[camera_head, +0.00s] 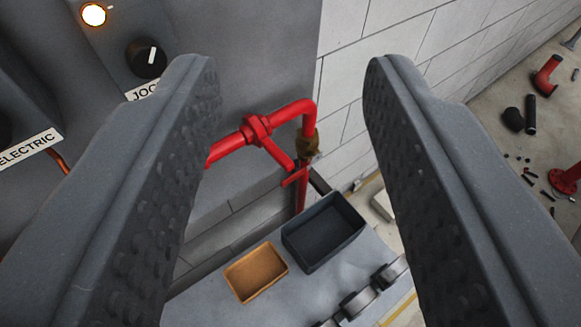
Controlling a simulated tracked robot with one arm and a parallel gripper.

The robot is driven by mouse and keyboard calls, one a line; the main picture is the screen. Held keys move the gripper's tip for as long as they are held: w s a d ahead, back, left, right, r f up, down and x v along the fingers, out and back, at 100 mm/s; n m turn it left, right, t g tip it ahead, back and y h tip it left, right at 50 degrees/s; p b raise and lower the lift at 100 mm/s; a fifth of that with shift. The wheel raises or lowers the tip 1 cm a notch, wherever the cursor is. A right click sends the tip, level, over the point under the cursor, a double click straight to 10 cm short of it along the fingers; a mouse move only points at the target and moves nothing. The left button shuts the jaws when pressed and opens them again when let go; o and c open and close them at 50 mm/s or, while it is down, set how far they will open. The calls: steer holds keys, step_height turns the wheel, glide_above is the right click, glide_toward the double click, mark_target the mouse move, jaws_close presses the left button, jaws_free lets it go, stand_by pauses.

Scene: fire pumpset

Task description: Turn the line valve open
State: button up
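My gripper (288,75) is open and empty, with its two dark grey ridged fingers wide apart at the left and right of the view. Between the fingers, farther off, a red pipe (233,143) runs from the left through a flange and bends down at an elbow. A brass-coloured valve body (307,145) sits on the pipe below the elbow. A red bar (280,154), which looks like the valve's lever, slants between the flange and the valve. Neither finger appears to touch the pipe or valve. The lever's exact setting is hard to tell.
A grey panel with a knob (146,58) and lit lamp (94,14) is at left. Red and black fittings lie on the floor at right.

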mark_target(293, 180)
steer(key=w+d+f+n+t+h+b, duration=0.2)
steer(key=w+d+f+n, duration=0.2)
steer(key=w, duration=0.3)
steer(key=w+d+f+n+t+h+b, duration=0.1)
steer(key=w+d+f+n+t, duration=0.25)
steer(key=w, duration=0.45)
steer(key=w+f+n+g+y+b, duration=0.1)
steer(key=w+f+n+y, duration=0.1)
steer(key=f+n+y, duration=0.3)
steer(key=w+d+f+n+b, duration=0.1)
steer(key=f+n, duration=0.2)
steer(key=f, duration=0.5)
steer(key=w+f+n+g+y+b, duration=0.1)
steer(key=w+f+n+y, duration=0.15)
steer(key=f+n, duration=0.3)
steer(key=s+a+f+n+g+y+b, duration=0.1)
steer(key=s+f+n+g+y, duration=0.15)
steer(key=f, duration=0.65)
steer(key=s+f+n+g+y, duration=0.2)
steer(key=s+f+y, duration=0.15)
steer(key=f, duration=0.55)
steer(key=b+x, duration=0.3)
steer(key=x, duration=0.8)
steer(key=shift+w+a+r, duration=0.15)
steer(key=shift+w+r, duration=0.05)
steer(key=shift+w, duration=0.2)
steer(key=shift+w+a+r, duration=0.1)
steer(key=shift+w+a, duration=0.3)
steer(key=shift+w, duration=0.25)
